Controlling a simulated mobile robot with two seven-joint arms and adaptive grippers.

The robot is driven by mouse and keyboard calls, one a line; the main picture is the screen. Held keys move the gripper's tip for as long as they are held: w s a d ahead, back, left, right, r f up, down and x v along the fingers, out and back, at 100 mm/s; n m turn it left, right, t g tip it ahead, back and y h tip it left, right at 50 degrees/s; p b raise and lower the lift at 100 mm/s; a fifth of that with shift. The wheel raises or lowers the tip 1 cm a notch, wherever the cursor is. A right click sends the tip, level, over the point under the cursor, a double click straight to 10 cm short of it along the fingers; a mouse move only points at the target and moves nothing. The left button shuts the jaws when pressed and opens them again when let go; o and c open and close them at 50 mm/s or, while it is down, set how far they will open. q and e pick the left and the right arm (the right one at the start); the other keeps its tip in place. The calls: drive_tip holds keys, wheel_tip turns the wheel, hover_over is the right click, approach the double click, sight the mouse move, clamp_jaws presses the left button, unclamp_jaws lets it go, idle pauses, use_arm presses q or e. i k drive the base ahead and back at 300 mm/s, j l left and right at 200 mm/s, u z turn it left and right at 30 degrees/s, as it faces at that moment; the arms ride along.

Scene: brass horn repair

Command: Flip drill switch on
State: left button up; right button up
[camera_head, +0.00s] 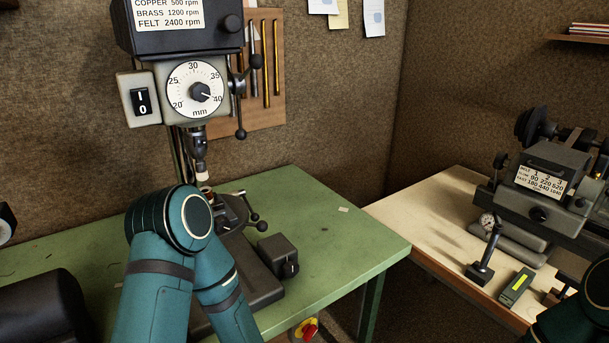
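The drill switch (141,102) is a black rocker marked I above 0, on a pale grey box at the left of the drill head. I cannot tell which half is pressed in. The drill press (175,32) stands on the green bench, with a round depth dial (190,85) in mm beside the switch. Its chuck (198,143) points down over the drill table area. My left arm's bent elbow stands in front of the drill's lower part and hides some of it. Neither gripper is in view. Part of my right arm shows at the bottom right corner.
The green bench (345,245) has clear room at its right. A red and yellow knob (306,328) is below its front edge. A small lathe (545,195), an indicator stand (483,262) and a green-grey device (516,287) are on the pale right bench. Tools hang on a board (277,112) behind the drill.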

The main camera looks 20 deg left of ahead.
sight(140, 98)
drive_tip(key=u, duration=1.35)
